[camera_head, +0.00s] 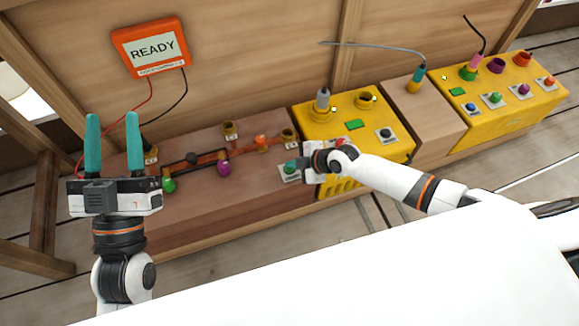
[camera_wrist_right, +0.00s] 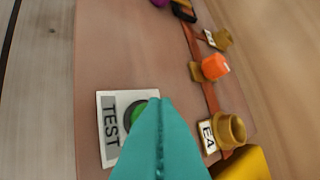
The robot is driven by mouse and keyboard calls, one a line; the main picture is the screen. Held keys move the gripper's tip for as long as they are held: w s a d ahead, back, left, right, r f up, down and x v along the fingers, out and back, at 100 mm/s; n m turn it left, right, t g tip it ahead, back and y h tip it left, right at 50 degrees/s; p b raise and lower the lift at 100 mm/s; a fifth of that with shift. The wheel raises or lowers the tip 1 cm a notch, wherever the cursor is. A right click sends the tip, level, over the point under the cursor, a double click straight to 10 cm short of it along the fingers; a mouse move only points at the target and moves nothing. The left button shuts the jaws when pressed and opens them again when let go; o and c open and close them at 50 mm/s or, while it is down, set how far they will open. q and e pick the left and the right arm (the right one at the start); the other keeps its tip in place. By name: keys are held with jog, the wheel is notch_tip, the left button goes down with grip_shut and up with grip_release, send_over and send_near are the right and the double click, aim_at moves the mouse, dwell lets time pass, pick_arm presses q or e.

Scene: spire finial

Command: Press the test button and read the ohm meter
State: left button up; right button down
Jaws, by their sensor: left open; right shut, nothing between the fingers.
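The ohm meter (camera_head: 150,47) is an orange box on the wooden back wall, and its screen reads READY. The test button (camera_wrist_right: 138,111) is green, on a white plate marked TEST, and is partly hidden behind my right fingers. Its plate (camera_head: 289,178) also shows on the brown board in the head view. My right gripper (camera_wrist_right: 158,103) is shut and empty, with its tips over or beside the button. I cannot tell whether they touch it. My left gripper (camera_head: 113,120) is open and empty, its teal fingers pointing up at the left.
The brown board (camera_head: 215,212) carries brass sockets, an orange knob (camera_wrist_right: 214,67), a purple knob (camera_head: 223,168) and a green one (camera_head: 169,184). Red and black leads hang from the meter. Yellow boxes (camera_head: 345,143) with buttons and a plain wooden block (camera_head: 425,120) stand to the right.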

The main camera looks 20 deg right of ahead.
pick_arm(q)
jog(key=shift+s+r+t+h, duration=0.4)
jog(key=shift+s+r+t, duration=0.2)
jog(key=shift+r, duration=0.2)
pick_arm(e)
jog(key=shift+f, duration=0.2)
dwell(0.8)
pick_arm(q)
jog(key=shift+s+a+r+t+b, duration=0.1)
jog(key=shift+s+r+t+b, duration=0.45)
jog(key=shift+s+t, duration=0.25)
pick_arm(e)
jog(key=shift+f, duration=0.25)
dwell(0.6)
pick_arm(q)
jog(key=shift+w, duration=0.15)
pick_arm(e)
jog(key=shift+r+p, duration=0.45)
pick_arm(q)
jog(key=shift+w+f+g+y, duration=0.5)
jog(key=shift+w+f+g, duration=0.95)
jog(key=shift+f+g, duration=0.25)
pick_arm(e)
jog(key=shift+r, duration=0.4)
pick_arm(q)
jog(key=shift+p, duration=0.35)
